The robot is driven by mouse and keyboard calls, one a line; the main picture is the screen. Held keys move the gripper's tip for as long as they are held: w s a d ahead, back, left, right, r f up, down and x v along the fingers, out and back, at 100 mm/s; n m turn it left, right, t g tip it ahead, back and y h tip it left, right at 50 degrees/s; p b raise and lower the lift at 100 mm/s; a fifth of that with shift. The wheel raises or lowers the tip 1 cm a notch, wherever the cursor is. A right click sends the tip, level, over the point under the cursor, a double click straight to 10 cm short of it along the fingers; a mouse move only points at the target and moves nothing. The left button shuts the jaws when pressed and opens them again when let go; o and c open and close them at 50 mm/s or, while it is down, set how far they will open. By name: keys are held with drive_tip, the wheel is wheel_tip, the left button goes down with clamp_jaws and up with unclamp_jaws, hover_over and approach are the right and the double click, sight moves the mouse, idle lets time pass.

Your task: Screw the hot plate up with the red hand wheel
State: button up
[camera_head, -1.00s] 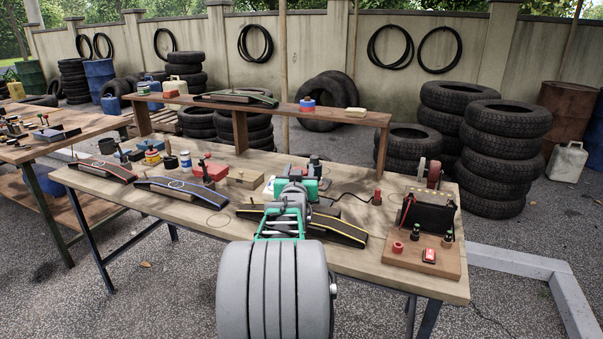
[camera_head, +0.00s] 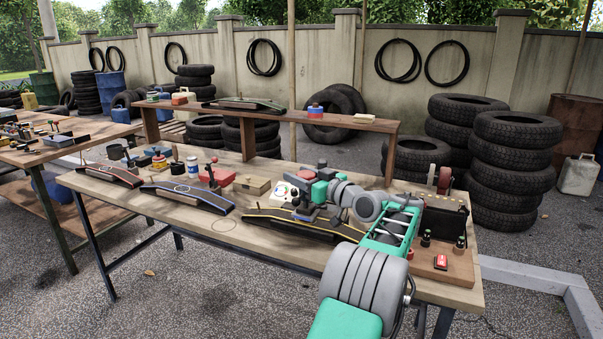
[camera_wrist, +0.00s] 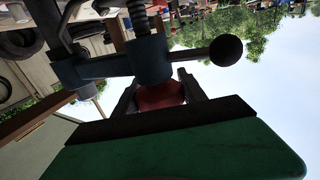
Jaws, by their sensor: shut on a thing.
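In the wrist view, my gripper (camera_wrist: 160,98) is shut on a red part, the red hand wheel (camera_wrist: 158,94), with a dark finger on either side. Only part of the wheel shows. Right above it are a blue-grey clamp body (camera_wrist: 150,60), a threaded screw (camera_wrist: 138,22) and a bar with a black ball end (camera_wrist: 226,50). In the head view, my gripper (camera_head: 308,192) is at the device beside the yellow-edged tyre strip (camera_head: 290,224). My own arm and gripper hide much of this device. I cannot make out the hot plate clearly.
A board with a black box (camera_head: 442,220) and a red switch (camera_head: 441,262) is close to the right of my arm. A blue-edged strip (camera_head: 188,196) lies to the left. A raised wooden shelf (camera_head: 350,121) runs along the back of the bench. The bench's front left is clear.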

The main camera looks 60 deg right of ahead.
drive_tip(key=shift+a+n+y+p, duration=0.1)
drive_tip(key=shift+n+y+p, duration=0.45)
drive_tip(key=shift+y, duration=0.35)
drive_tip(key=shift+w, duration=0.1)
drive_tip(key=o, duration=1.4)
drive_tip(key=shift+a, duration=0.1)
